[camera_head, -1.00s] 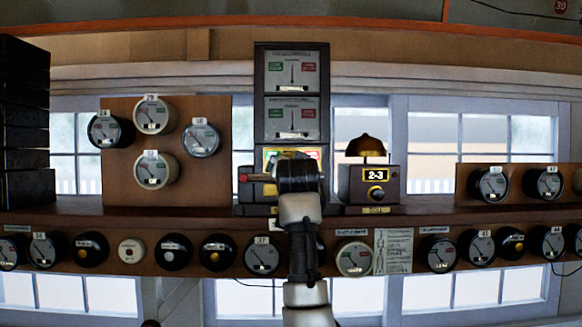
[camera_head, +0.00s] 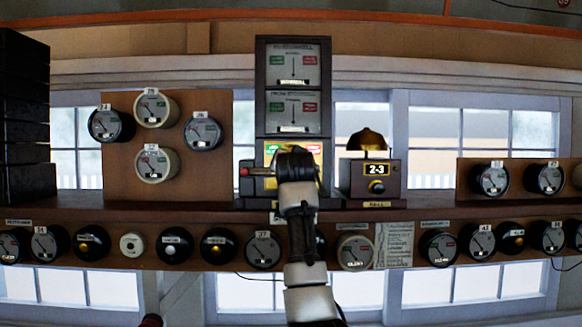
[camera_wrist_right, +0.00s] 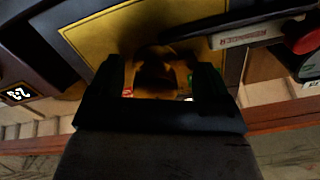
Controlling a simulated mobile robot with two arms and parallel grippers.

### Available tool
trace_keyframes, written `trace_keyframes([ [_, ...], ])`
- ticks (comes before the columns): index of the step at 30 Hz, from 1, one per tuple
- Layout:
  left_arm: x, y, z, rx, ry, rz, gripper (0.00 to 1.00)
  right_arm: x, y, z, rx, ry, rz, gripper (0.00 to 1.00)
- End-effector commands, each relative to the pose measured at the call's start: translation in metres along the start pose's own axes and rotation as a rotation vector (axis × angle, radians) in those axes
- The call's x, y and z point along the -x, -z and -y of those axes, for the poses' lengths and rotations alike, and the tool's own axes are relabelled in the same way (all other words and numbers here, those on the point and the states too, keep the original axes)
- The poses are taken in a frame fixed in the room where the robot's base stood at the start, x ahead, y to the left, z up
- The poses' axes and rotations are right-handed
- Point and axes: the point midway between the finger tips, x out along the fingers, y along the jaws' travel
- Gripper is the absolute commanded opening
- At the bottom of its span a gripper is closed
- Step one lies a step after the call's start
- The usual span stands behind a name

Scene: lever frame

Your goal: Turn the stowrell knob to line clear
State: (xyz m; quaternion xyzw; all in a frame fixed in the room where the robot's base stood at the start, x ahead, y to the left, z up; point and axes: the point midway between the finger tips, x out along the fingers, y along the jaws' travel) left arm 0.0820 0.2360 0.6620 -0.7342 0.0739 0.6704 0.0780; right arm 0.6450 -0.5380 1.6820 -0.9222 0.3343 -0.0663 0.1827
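A tall dark cabinet (camera_head: 261,85) stands on the shelf with two grey dials (camera_head: 292,66) above a yellow panel (camera_head: 318,152). My right arm covers much of that panel in the head view. My right gripper (camera_head: 296,160) is in front of it. In the right wrist view, the yellow panel (camera_wrist_right: 100,38) lies ahead, and a dark, shadowed knob (camera_wrist_right: 156,68) is between the two fingers of my right gripper (camera_wrist_right: 158,78). The fingers are spread, with a gap beside the knob. Contact and the knob's setting cannot be made out. My left gripper is not in view.
A red-tipped dark part (camera_head: 244,171) sticks out left of the gripper. A box marked 2-3 (camera_head: 390,182) with a brass bell (camera_head: 367,142) stands close on the right. Several round instruments line the shelf front (camera_head: 120,215) below.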

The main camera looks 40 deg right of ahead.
Motion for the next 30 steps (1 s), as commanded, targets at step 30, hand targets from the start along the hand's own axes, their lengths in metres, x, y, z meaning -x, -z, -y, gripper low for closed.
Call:
trace_keyframes([
  [30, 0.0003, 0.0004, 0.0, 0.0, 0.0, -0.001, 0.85, 0.0004, 0.0067, -0.0057, 0.348, -0.012, -0.011, 0.39],
])
